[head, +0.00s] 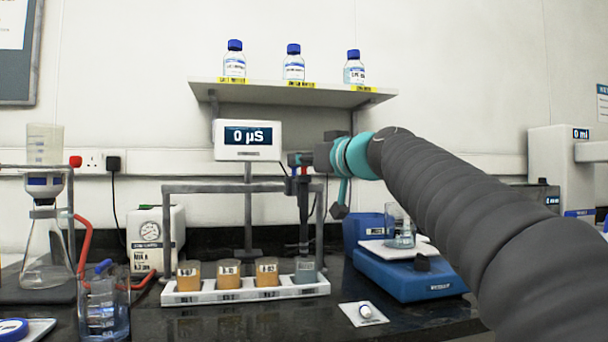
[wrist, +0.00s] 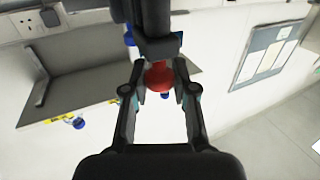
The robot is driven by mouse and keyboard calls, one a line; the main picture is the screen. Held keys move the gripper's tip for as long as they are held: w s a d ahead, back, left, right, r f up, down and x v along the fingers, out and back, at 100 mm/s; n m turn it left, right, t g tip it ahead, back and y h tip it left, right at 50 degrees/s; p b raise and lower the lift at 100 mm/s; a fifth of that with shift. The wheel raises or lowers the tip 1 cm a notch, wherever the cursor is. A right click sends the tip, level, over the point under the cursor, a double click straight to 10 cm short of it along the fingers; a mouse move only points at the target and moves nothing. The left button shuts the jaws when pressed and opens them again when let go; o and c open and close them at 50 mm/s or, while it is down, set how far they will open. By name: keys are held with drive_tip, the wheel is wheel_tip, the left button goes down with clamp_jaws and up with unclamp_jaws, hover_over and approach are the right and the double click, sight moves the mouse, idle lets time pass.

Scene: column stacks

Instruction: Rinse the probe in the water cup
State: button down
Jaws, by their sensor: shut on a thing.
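The dark probe (head: 303,208) hangs upright below my gripper (head: 301,170) in the head view. My gripper is shut on its upper end; a red part of the probe (wrist: 158,75) sits between the fingers (wrist: 160,84) in the wrist view. The clear water cup (head: 305,272) is the rightmost in the white tray (head: 245,291). The probe's lower end is directly over this cup, close to its rim; I cannot tell if the thin tip is inside. The meter (head: 248,140) reads 0 µS.
Several amber-filled cups (head: 228,275) stand left of the water cup. A grey frame (head: 235,188) rises behind the tray. A blue balance (head: 410,275) with a beaker (head: 400,228) is on the right. A beaker (head: 104,305) stands at the front left. A shelf (head: 292,93) holds bottles.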

drive_tip(key=shift+r+p, duration=0.35)
drive_tip(key=shift+r, duration=0.9)
drive_tip(key=c, duration=0.9)
unclamp_jaws()
drive_tip(key=shift+c, duration=0.2)
drive_tip(key=shift+f, duration=0.1)
drive_tip(key=shift+s+d, duration=0.4)
drive_tip(key=v, duration=1.1)
drive_tip(key=shift+s+a, duration=0.1)
